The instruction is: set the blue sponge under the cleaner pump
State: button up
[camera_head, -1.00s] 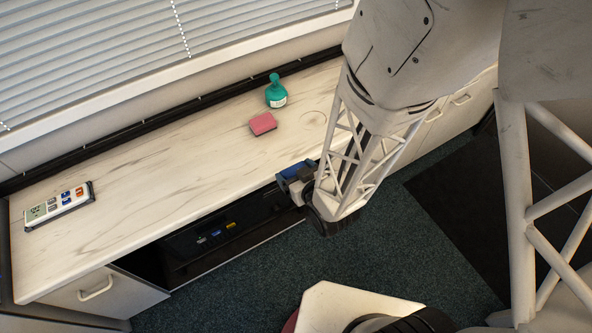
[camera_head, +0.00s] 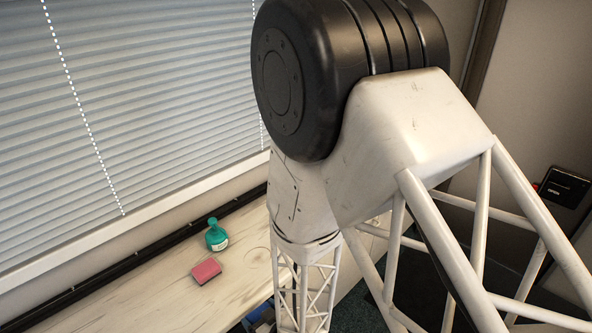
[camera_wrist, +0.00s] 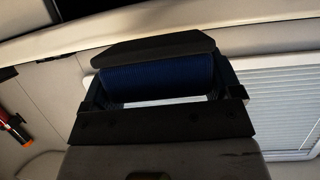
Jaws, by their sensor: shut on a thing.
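The blue sponge (camera_wrist: 157,78) shows in the wrist view as a dark blue ribbed block between the two dark fingers. My gripper (camera_wrist: 160,84) is shut on it. In the head view, a bit of blue (camera_head: 260,314) shows low at the counter's front edge; my arm hides most of the gripper there. The cleaner pump (camera_head: 217,237), a teal bottle with a white label, stands upright on the counter near the window wall, up and left of my gripper. Its underside is not visible.
A pink sponge (camera_head: 206,271) lies on the pale marbled counter (camera_head: 170,295), in front of the bottle. Window blinds (camera_head: 100,120) rise behind. My arm covers the right of the counter. The counter left of the pink sponge looks clear.

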jog(key=w+d+f+m+t+h, duration=0.2)
jog(key=w+d+f+m+h, duration=0.1)
jog(key=w+d+f, duration=1.2)
jog(key=w+d+f+m+t+h, duration=0.1)
jog(key=w+d+m+h, duration=0.4)
jog(key=w+d, duration=1.4)
jog(key=shift+w+d+f+h, duration=0.15)
jog(key=shift+d+f+h, duration=0.15)
jog(key=shift+f+h, duration=0.25)
jog(key=shift+a, duration=0.1)
dwell(2.6)
